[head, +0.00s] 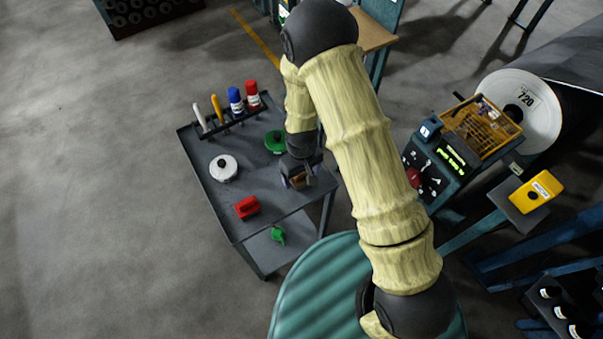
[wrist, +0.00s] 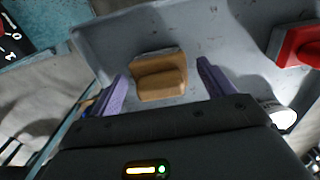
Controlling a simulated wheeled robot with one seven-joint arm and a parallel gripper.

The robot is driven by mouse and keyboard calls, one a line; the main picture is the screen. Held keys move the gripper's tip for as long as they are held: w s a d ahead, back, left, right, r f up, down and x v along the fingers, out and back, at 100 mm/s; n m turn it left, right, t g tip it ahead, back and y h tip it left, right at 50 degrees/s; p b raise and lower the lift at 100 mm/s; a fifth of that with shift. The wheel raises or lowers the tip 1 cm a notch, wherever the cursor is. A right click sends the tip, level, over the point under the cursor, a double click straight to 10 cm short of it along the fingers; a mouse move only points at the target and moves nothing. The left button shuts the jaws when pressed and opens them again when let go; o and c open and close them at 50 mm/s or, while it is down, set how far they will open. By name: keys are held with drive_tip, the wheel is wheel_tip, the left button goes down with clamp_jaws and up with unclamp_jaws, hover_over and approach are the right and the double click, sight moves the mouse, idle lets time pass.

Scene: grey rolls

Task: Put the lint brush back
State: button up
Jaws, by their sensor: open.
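A tan wooden block-shaped brush with a raised grip (wrist: 161,78), which I take to be the lint brush, lies on the grey cart top (wrist: 235,45). In the head view, part of it (head: 298,182) shows beneath my gripper (head: 299,172), near the cart's right edge. In the wrist view, my gripper's (wrist: 161,72) two purple fingers are apart, one on each side of the brush. I see gaps between fingers and brush; whether the fingers reach down to the cart top I cannot tell. The arm hides part of the cart's right side in the head view.
The cart also holds a white round container (head: 223,168), a green round item (head: 275,141), a red block (head: 247,207), and a rear rack (head: 225,126) with blue and red cans. A tool stand (head: 455,165) with a yellow basket (head: 485,128) is to the right.

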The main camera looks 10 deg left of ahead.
wheel_tip(320, 180, up, 12)
drive_tip(key=shift+b, duration=0.4)
idle(0.7)
drive_tip(key=s+d+r+m+t, duration=0.1)
drive_tip(key=s+d+r+m, duration=0.2)
drive_tip(key=d+r, duration=0.3)
drive_tip(key=s+d+r+m+t, duration=0.1)
drive_tip(key=s+d+r+m, duration=0.2)
drive_tip(key=d, duration=1.1)
wheel_tip(320, 180, up, 4)
drive_tip(key=shift+s+f+m+t, duration=0.2)
drive_tip(key=shift+s+m+t, duration=0.15)
drive_tip(key=shift+m, duration=0.35)
